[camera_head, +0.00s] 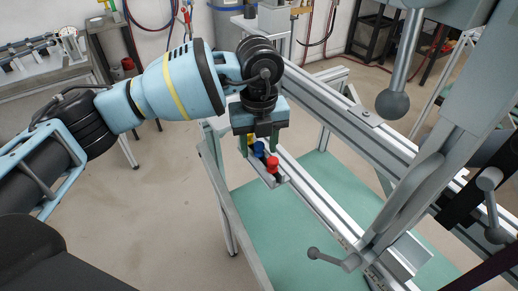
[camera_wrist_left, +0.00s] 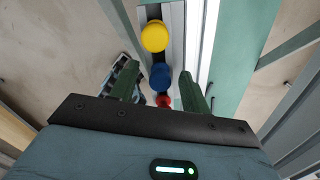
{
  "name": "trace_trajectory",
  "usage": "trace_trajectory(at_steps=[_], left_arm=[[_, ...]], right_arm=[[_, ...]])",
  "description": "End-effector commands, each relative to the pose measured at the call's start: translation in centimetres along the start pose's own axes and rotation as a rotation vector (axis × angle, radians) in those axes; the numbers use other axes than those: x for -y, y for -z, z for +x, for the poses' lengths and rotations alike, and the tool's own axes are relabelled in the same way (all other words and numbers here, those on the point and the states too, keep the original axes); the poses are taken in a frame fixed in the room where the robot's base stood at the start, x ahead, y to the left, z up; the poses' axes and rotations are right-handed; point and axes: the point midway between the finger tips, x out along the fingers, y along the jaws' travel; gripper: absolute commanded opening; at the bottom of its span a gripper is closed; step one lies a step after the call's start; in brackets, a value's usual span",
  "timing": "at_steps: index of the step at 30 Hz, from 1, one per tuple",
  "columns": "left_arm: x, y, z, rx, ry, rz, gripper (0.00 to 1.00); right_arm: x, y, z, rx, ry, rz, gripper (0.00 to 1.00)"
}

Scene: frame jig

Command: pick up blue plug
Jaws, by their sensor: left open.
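The blue plug (camera_head: 259,148) stands in a row between a yellow plug (camera_head: 250,139) and a red plug (camera_head: 272,165) on a narrow light holder strip (camera_head: 281,179). My left gripper (camera_head: 258,151) points down over the row with its green fingers apart. In the left wrist view the blue plug (camera_wrist_left: 160,76) shows between the two open fingers, with the yellow plug (camera_wrist_left: 154,36) beyond and the red plug (camera_wrist_left: 164,101) nearer the palm. I cannot tell whether the fingers touch the blue plug. My right gripper is out of view.
An aluminium frame with long rails (camera_head: 350,120) runs close along the right of the plugs. A green panel (camera_head: 320,180) lies below. Clamp handles with ball ends (camera_head: 393,103) stand to the right. The floor left of the frame is clear.

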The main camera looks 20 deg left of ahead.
Motion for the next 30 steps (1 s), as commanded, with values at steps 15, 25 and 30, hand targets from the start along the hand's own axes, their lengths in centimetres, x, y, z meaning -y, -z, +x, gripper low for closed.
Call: trace_trajectory(at_steps=[15, 25, 30], left_arm=[[0.0, 0.0, -0.1, 0.0, 0.0, 0.0, 0.0], [0.0, 0.0, -0.5, 0.0, 0.001, 0.0, 0.0], [0.1, 0.0, -2.1, 0.002, 0.003, 0.001, 0.0]], right_arm=[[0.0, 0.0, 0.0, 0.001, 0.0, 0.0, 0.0], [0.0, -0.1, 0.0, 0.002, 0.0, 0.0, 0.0], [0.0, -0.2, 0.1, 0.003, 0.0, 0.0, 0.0]])
